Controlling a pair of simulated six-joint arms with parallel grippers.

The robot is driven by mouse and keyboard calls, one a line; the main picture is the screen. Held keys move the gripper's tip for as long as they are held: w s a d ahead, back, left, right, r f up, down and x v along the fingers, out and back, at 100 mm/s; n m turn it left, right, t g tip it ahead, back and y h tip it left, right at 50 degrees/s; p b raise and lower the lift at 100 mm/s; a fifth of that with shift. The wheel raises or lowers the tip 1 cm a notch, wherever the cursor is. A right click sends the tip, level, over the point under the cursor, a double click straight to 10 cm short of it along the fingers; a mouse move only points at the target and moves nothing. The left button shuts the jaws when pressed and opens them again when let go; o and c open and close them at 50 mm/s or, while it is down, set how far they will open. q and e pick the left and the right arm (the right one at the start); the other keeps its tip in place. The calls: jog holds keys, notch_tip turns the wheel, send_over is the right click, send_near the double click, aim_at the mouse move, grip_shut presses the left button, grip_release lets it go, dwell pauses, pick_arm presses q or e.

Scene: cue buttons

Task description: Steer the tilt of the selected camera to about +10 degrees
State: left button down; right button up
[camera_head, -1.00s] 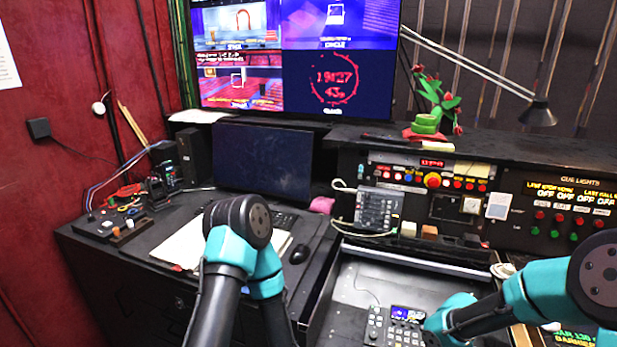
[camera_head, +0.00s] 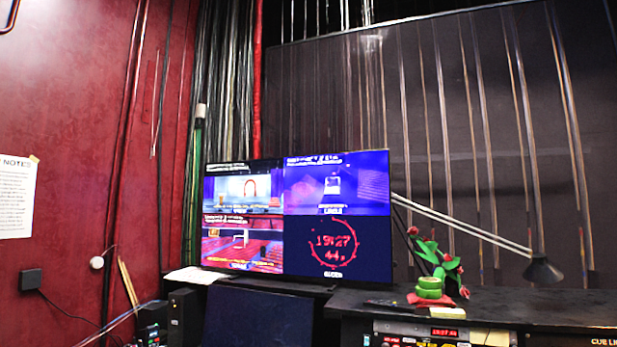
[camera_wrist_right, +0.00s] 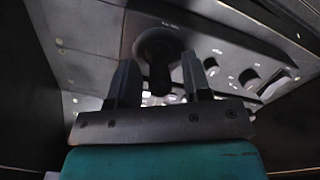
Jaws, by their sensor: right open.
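The wall screen (camera_head: 292,218) shows in the head view with four pictures. Three are camera pictures and the lower right one is a red clock. Its captions are too small to read surely. In the right wrist view, my right gripper (camera_wrist_right: 160,88) is open. A dark joystick (camera_wrist_right: 158,72) on a round base stands upright between its fingers, on a grey control panel (camera_wrist_right: 105,25). I cannot tell whether the fingers touch the stick. My left gripper is not in view.
In the right wrist view, several dark knobs (camera_wrist_right: 250,76) sit right of the stick, and dark walls close in on both sides.

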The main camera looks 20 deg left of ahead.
jog(key=shift+c, duration=0.4)
jog(key=c, duration=0.4)
jog(key=shift+c, duration=0.2)
